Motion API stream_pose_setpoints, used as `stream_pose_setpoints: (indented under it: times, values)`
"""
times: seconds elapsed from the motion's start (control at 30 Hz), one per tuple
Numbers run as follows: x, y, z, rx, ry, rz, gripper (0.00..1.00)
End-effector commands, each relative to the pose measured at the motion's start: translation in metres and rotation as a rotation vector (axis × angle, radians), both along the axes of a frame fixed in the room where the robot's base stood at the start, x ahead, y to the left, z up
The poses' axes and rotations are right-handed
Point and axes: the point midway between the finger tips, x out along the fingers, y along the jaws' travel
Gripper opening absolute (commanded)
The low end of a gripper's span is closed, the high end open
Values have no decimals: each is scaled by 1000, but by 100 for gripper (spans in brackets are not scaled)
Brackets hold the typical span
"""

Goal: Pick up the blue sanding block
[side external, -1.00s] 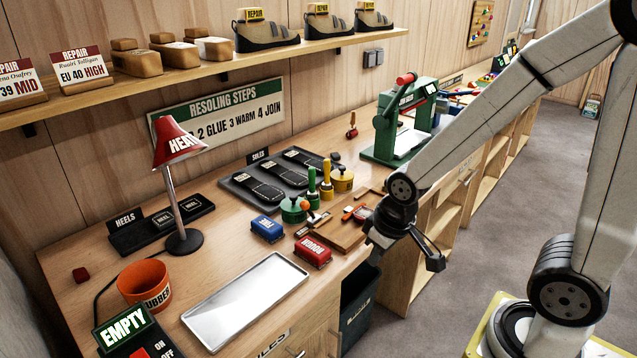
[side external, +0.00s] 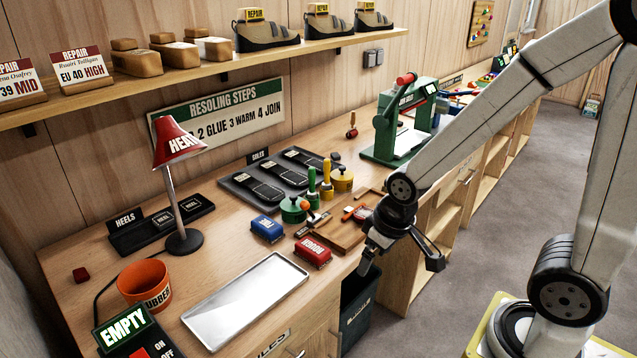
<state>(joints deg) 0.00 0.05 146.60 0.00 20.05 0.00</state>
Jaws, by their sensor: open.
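The blue sanding block (side external: 267,229) lies on the workbench (side external: 222,262), just left of the red block (side external: 313,252), with pale lettering on its side. It stands clear of my gripper. My gripper (side external: 400,264) is open and empty, beyond the front edge of the bench, to the right of both blocks. Its two fingers point downward and are spread apart.
A silver tray (side external: 246,292) lies in front of the blue block. Green pots, handled tools and a yellow pot (side external: 342,180) crowd behind it. A red lamp (side external: 178,140) stands at left.

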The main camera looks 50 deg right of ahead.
Motion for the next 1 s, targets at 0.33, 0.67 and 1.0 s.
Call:
stream_pose_setpoints:
  times: [0.33, 0.67, 1.0]
  values:
    - [45, -1, 2, 0, -18, -1, 100]
    - [144, -6, -2, 1, -63, -2, 100]
    - [239, -13, -23, 1, -113, -1, 100]
